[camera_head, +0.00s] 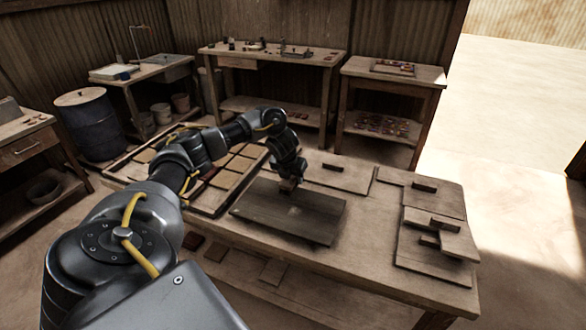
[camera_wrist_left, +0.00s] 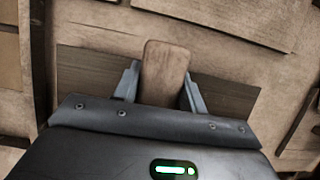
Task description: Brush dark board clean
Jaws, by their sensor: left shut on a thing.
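The dark board (camera_head: 290,212) lies flat on the near middle of the work table in the head view. It also shows in the left wrist view (camera_wrist_left: 88,82), on both sides of the gripper. My left gripper (camera_head: 289,181) is over the board's far middle part. In the left wrist view my left gripper (camera_wrist_left: 158,88) is shut on a wooden brush handle (camera_wrist_left: 165,68). The brush's lower end is hidden, so I cannot tell whether it touches the board. My right gripper is not in view.
A tray of tiles (camera_head: 236,178) lies left of the board. A lighter board with a handle (camera_head: 338,172) is behind it. Several handled boards (camera_head: 435,248) lie at the table's right end. Other benches (camera_head: 270,56) and a blue barrel (camera_head: 92,125) stand behind.

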